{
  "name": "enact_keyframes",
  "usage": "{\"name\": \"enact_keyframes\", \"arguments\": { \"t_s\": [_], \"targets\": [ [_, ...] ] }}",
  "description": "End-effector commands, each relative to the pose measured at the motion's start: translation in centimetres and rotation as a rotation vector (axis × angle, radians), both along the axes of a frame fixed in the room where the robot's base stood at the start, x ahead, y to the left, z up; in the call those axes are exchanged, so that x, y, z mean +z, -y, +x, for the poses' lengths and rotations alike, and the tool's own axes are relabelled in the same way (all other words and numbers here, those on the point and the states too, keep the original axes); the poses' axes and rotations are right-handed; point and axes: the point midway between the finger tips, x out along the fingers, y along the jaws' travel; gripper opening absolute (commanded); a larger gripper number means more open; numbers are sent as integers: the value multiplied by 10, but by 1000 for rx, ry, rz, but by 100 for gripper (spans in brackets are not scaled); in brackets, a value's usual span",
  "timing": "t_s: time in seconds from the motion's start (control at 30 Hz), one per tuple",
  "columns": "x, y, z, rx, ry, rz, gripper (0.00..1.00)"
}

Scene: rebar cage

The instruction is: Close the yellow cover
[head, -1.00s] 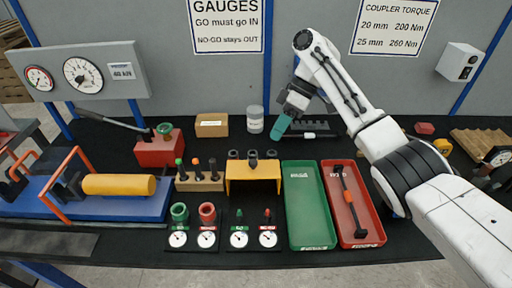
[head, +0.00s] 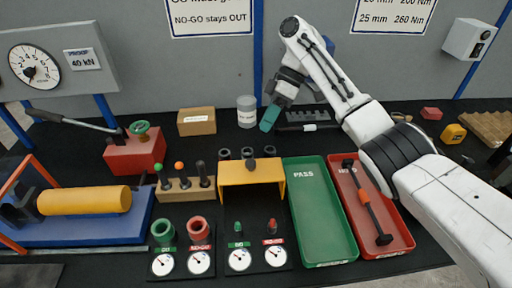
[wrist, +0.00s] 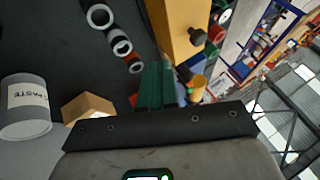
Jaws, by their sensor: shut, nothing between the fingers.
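The yellow cover (head: 252,172) stands at the middle of the black bench, with a flat top, short legs and a dark space beneath. A dark knob (head: 250,164) shows at its top. In the wrist view the cover (wrist: 180,25) is close, at upper middle, with its knob (wrist: 197,37) at the right side. My gripper (head: 267,124) has teal fingers that are shut and empty. It hangs behind the cover and slightly right, apart from it in the head view. The fingers (wrist: 158,84) point toward the cover in the wrist view.
Several dark sockets (head: 225,154) stand just behind the cover. A grey tin (head: 246,112) and a cardboard box (head: 197,122) are behind, to the left. A wooden block with knobbed tools (head: 185,190) is left. The green tray (head: 318,215) and red tray (head: 398,235) lie right. Gauges stand in front.

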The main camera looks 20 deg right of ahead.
Motion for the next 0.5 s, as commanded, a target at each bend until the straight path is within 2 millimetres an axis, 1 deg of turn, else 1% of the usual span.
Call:
{"name": "enact_keyframes", "arguments": {
  "t_s": [0.03,0.1,0.27,0.3,0.5],
  "targets": [
    [-9,-7,-3,3,-2,3,0],
    [-20,-15,-5,2,-1,3,0],
    [-43,-32,-12,2,-3,1,0],
    [-39,-33,-15,1,2,1,0],
    [-39,-43,-31,1,2,0,0]
  ]
}}
